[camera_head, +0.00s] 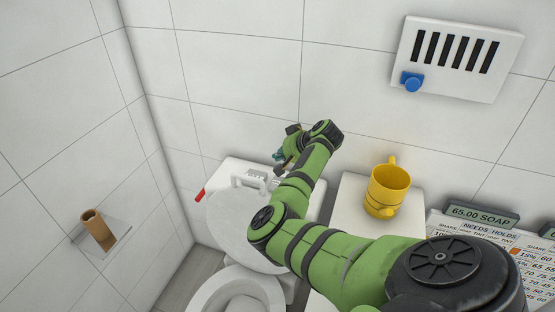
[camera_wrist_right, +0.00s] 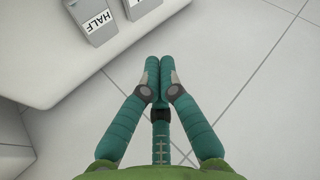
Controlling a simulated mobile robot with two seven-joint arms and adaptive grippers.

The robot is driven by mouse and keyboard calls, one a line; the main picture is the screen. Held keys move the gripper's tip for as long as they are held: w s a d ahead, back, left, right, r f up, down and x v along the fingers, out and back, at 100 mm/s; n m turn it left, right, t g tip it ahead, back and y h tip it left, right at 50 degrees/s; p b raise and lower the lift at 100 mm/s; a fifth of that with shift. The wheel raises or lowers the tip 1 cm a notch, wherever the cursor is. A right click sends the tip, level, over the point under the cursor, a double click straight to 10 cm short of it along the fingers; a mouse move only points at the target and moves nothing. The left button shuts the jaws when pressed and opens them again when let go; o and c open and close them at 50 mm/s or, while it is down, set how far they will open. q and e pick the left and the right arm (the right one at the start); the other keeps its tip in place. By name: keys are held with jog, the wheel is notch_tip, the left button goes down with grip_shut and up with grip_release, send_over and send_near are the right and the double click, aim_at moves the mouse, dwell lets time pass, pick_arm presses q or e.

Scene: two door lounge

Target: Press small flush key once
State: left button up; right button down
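In the head view the white toilet cistern (camera_head: 232,168) stands against the tiled wall, with light flush keys (camera_head: 250,179) on it, partly behind my arm. In the right wrist view a grey key marked HALF (camera_wrist_right: 92,16) sits on the white cistern (camera_wrist_right: 40,75), and a second grey key (camera_wrist_right: 142,5) beside it is cut off by the top edge. My right gripper (camera_head: 280,156) is at the back of the cistern. In the wrist view its teal fingertips (camera_wrist_right: 159,80) are together with nothing seen between them, apart from the HALF key. My left gripper is not in view.
The toilet bowl (camera_head: 240,298) is below, with a red item (camera_head: 199,195) beside the cistern. A yellow mug (camera_head: 387,190) stands on a white ledge to the right. A white wall panel (camera_head: 457,58) with a blue knob hangs above.

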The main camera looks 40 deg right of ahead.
jog(key=b, duration=0.6)
send_over(275, 181)
jog(key=s, duration=0.2)
notch_tip(275, 181, down, 7)
jog(key=shift+d+f, duration=0.1)
jog(key=shift+d, duration=0.05)
jog(key=shift+f, duration=0.45)
jog(key=shift+f, duration=0.15)
jog(key=shift+f, duration=0.3)
jog(key=shift+f+b, duration=0.4)
jog(key=shift+f, duration=0.2)
dwell(0.8)
jog(key=shift+r, duration=0.1)
jog(key=shift+r+p, duration=0.95)
jog(key=shift+p, duration=0.15)
